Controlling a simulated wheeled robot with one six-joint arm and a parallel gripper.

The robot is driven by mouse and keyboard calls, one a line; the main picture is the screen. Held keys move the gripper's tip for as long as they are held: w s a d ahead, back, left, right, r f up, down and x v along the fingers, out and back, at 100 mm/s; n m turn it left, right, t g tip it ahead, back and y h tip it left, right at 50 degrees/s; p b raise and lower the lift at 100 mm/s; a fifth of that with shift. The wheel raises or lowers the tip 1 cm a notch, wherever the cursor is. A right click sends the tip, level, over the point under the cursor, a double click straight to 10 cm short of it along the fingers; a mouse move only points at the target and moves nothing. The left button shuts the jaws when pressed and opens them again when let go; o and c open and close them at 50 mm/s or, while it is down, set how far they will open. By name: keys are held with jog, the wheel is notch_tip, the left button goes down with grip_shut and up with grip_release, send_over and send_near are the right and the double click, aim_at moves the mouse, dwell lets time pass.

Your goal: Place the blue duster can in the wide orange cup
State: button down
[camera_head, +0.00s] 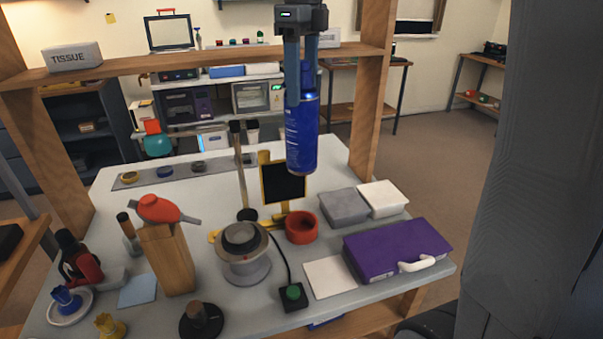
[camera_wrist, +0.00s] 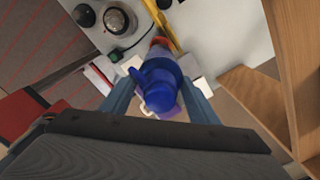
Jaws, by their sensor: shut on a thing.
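The blue duster can (camera_head: 301,135) hangs upright in my gripper (camera_head: 302,85), high above the white table. My gripper is shut on the can's upper part. In the wrist view the can (camera_wrist: 160,85) sits between the two fingers of my gripper (camera_wrist: 158,103), seen from above. The wide orange cup (camera_head: 301,228) stands on the table, below the can in the head view and apart from it. In the wrist view the cup (camera_wrist: 160,42) is mostly hidden behind the can; only its edge shows.
A black panel on a yellow stand (camera_head: 284,182) stands behind the cup. A grey cylinder device (camera_head: 243,262) is at its left. A purple case (camera_head: 398,248), grey box (camera_head: 344,206) and white box (camera_head: 382,198) are at its right. A wooden shelf frame (camera_head: 373,80) rises behind.

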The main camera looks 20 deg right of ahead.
aim_at(303, 126)
notch_tip(303, 126, down, 21)
jog(key=p, duration=0.2)
jog(key=shift+p, duration=0.4)
jog(key=shift+f, duration=0.15)
jog(key=c, duration=0.7)
grip_release()
notch_tip(303, 126, up, 12)
jog(key=shift+r+b, duration=0.1)
jog(key=shift+b, duration=0.7)
